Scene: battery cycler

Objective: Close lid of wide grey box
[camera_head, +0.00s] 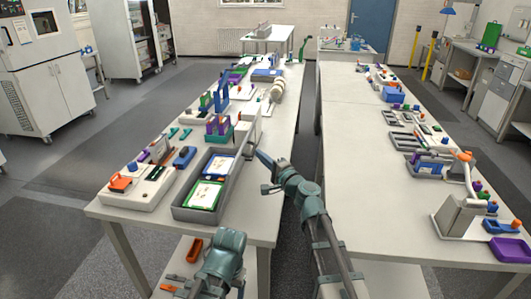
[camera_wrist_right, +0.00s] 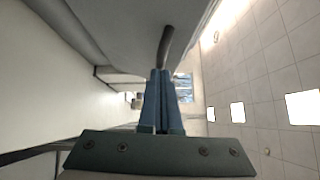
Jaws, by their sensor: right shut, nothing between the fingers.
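In the right wrist view a large grey surface (camera_wrist_right: 115,35) fills the upper part, with a dark curved rod (camera_wrist_right: 167,45) like a handle. My right gripper (camera_head: 260,153) is shut and empty at the bench's right edge, just in front of the box. In the wrist view its blue fingertips (camera_wrist_right: 160,73) lie close to the rod; contact cannot be told. My left gripper is not visible.
The grey tray (camera_head: 178,212) holds green- and blue-framed boards. A white unit (camera_head: 143,195) with coloured parts stands left of it. Several small devices crowd the bench further back. A narrow gap separates it from the right bench (camera_head: 350,150), whose left side is clear.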

